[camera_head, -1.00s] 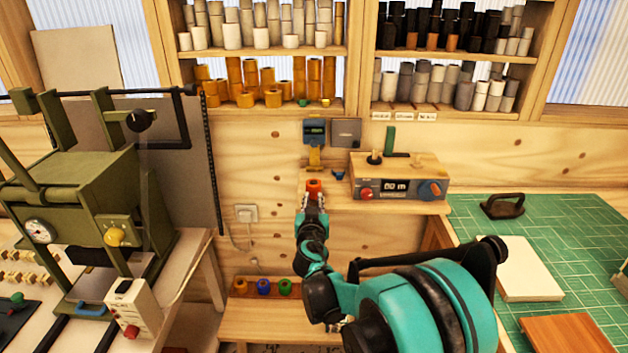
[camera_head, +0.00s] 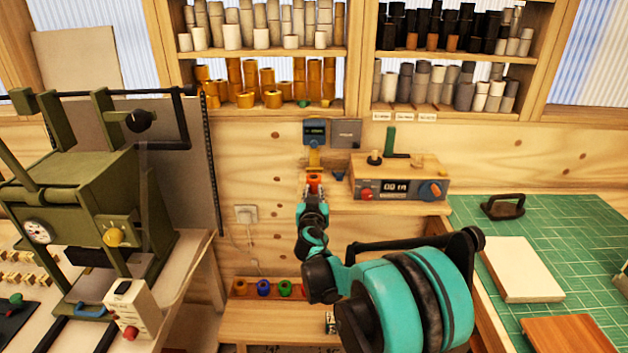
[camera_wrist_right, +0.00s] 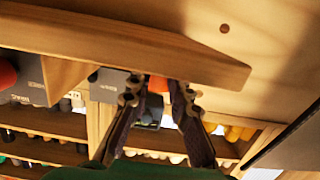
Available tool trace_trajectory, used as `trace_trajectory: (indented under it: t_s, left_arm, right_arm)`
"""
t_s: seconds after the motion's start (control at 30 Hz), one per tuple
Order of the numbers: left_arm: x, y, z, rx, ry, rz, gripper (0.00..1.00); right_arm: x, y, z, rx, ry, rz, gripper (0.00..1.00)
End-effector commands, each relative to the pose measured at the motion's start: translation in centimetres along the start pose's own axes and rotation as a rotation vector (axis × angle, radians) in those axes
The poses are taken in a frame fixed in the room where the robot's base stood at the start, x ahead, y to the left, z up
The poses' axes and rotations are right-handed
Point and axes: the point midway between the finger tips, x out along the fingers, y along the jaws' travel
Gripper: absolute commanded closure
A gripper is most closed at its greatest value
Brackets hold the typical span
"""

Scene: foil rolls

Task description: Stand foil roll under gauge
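The red-orange foil roll (camera_head: 314,182) is at the far end of my right arm, at the small wooden shelf below the gauge. The gauge (camera_head: 315,132) is a blue box on the wall, with a yellow part (camera_head: 315,158) hanging below it, just behind the roll. My right gripper (camera_head: 314,192) is around the roll. In the right wrist view the two dark fingers (camera_wrist_right: 155,88) flank a red patch of the roll (camera_wrist_right: 158,84). The shelf board (camera_wrist_right: 110,40) hides part of it. The roll's base and the fingertip contact are not clear. My left gripper is not in view.
A control box (camera_head: 400,188) with a display and knobs stands right of the roll. A rack (camera_head: 250,297) with orange, blue and green rolls is low down. A green press (camera_head: 85,190) stands left, a green cutting mat (camera_head: 575,240) right.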

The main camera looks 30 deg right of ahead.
Motion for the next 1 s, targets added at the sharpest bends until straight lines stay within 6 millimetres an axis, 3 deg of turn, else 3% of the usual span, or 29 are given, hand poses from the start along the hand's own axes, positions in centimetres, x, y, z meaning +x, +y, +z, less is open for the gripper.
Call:
trace_trajectory:
  t_s: [1.0]
  left_arm:
    - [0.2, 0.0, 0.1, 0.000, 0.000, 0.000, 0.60]
  right_arm:
    - [4.6, 0.0, -0.5, 0.000, 0.000, 0.000, 0.81]
